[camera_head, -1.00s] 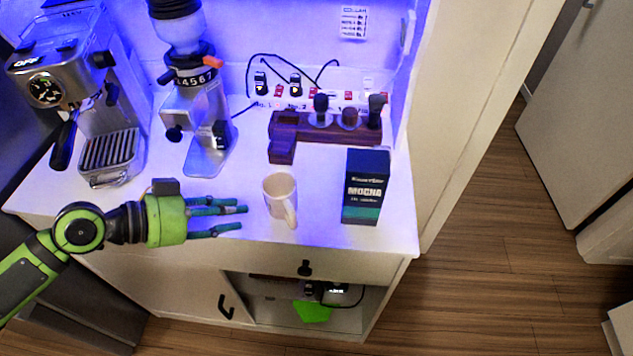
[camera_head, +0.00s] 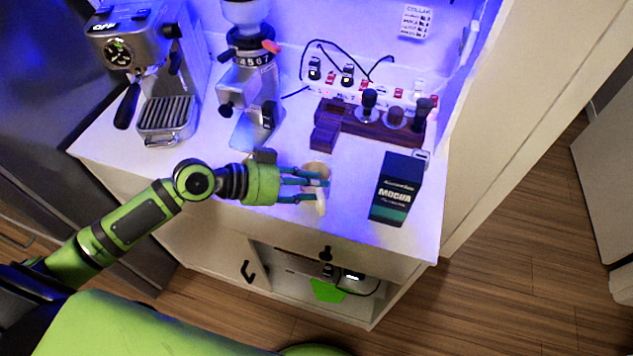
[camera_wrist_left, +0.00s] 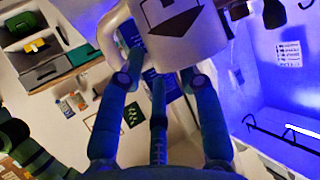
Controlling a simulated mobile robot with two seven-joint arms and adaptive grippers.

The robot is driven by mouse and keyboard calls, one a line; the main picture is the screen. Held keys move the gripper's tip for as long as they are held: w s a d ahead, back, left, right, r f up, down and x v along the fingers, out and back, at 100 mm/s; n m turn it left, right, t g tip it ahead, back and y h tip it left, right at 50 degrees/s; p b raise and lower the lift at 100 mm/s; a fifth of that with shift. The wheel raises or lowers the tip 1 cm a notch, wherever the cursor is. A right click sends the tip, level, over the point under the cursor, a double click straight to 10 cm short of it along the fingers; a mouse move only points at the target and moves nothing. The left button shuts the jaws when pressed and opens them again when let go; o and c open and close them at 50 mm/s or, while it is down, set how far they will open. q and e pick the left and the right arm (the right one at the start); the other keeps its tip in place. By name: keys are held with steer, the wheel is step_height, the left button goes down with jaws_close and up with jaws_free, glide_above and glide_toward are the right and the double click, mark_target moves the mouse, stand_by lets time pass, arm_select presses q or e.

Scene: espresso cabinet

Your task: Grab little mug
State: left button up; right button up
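The little mug (camera_head: 317,170) is pale and stands upright near the front edge of the white counter, its handle toward the front. In the left wrist view the mug (camera_wrist_left: 188,42) shows a dark print, with its handle at the left. My left gripper (camera_head: 322,189) reaches it from the left, and its fingers overlap the mug and hide part of it in the head view. In the wrist view my left gripper (camera_wrist_left: 160,85) has its fingers spread apart, with the mug at their tips. Whether they touch it I cannot tell. My right gripper is out of view.
A dark Mocha box (camera_head: 397,190) stands right of the mug. A wooden holder (camera_head: 375,125) with tools is behind. A grinder (camera_head: 249,95) and an espresso machine (camera_head: 140,60) stand at the back left. A little counter is clear between mug and box.

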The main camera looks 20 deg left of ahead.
arm_select(q)
steer(key=shift+f, duration=0.1)
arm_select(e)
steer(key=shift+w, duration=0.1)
arm_select(q)
jaws_close()
steer(key=shift+r+b, duration=0.35)
steer(key=shift+r, duration=0.35)
steer(key=s+d+r+p, duration=0.5)
steer(key=s+d+r, duration=0.3)
steer(key=r, duration=0.1)
steer(key=shift+s+r, duration=0.2)
steer(key=shift+r, duration=0.15)
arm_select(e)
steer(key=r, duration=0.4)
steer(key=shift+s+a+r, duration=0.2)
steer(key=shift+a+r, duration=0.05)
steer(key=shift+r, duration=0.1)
